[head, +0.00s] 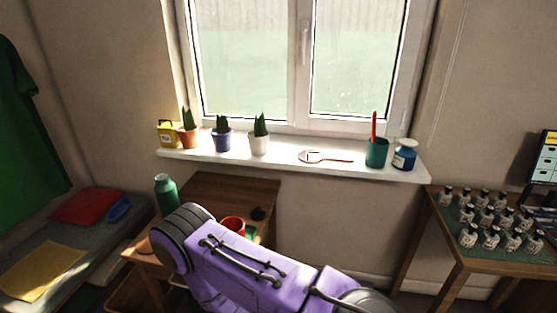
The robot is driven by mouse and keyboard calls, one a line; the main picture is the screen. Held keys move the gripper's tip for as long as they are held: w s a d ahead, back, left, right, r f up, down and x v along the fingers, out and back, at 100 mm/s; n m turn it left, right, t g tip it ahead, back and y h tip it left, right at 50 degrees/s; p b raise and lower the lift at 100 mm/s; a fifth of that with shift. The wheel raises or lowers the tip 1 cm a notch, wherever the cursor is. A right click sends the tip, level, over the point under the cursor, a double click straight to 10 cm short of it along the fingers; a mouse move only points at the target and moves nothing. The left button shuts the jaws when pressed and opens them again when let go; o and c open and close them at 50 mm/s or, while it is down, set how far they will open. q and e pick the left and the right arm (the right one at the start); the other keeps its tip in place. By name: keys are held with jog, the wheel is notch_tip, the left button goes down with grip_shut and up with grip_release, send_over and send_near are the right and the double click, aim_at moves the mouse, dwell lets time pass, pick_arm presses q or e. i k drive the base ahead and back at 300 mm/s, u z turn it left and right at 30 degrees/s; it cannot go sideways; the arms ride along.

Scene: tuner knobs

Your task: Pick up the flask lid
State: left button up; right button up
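A green flask (166,193) stands upright on the small wooden table (207,191), near its left side. A red cup-shaped thing (232,224) is on the table, partly hidden behind my purple arm. A small dark object (258,213) lies to its right. I cannot tell which of these, if either, is the flask lid. My purple arm crosses in front of the table and hides much of its front. Neither gripper can be made out.
A bench (35,246) with cloths is at left. A table at right holds several small bottles (489,217).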

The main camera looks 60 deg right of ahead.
aim_at(258, 215)
jog(key=z, duration=1.2)
